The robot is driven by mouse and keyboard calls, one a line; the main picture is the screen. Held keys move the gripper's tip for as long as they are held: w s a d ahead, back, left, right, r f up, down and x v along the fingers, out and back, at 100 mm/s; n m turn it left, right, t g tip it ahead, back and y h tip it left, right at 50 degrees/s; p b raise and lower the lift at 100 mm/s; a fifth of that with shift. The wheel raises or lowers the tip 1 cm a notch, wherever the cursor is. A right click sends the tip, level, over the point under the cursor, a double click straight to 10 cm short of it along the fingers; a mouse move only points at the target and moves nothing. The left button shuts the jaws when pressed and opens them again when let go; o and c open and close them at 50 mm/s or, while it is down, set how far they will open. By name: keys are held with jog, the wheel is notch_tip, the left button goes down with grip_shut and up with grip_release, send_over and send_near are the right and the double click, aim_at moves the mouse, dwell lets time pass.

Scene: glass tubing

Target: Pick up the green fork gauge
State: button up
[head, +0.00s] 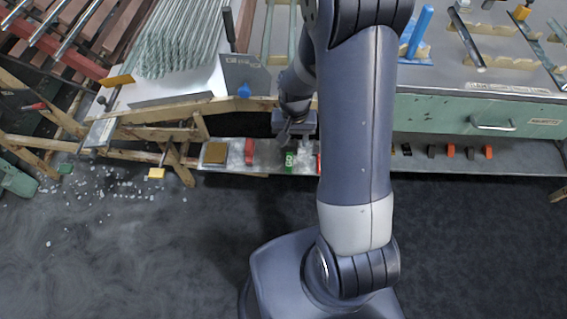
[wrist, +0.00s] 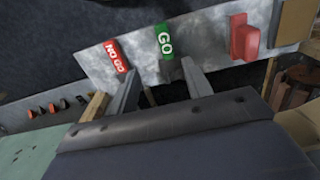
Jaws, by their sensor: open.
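The green fork gauge (wrist: 164,38), marked GO, lies on a pale metal shelf (wrist: 205,52) in the wrist view. My gripper (wrist: 159,68) is open and empty in the wrist view. The gauge's green end is ahead of the gap between the fingers, apart from them. The end of the gauge towards the fingers is dark and hard to make out. In the head view my gripper (head: 285,134) is above the shelf, partly hidden by my wrist.
A red gauge (wrist: 116,55) marked NO GO lies left of the green one. A red block-like piece (wrist: 244,38) and a brown block (head: 215,153) share the shelf. A green drawer unit (head: 480,113) stands at right. White fragments (head: 110,190) litter the floor at left.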

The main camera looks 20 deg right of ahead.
send_over(289, 163)
jog(key=f, duration=0.6)
jog(key=shift+w+d+f+b, duration=0.1)
jog(key=shift+w+d+b, duration=0.1)
jog(key=shift+d+b, duration=0.2)
jog(key=shift+s+a+f, duration=0.1)
jog(key=shift+a+f, duration=0.1)
jog(key=shift+f, duration=1.15)
jog(key=shift+a+f, duration=0.2)
jog(key=shift+f, duration=1.1)
jog(key=shift+c, duration=0.6)
grip_shut()
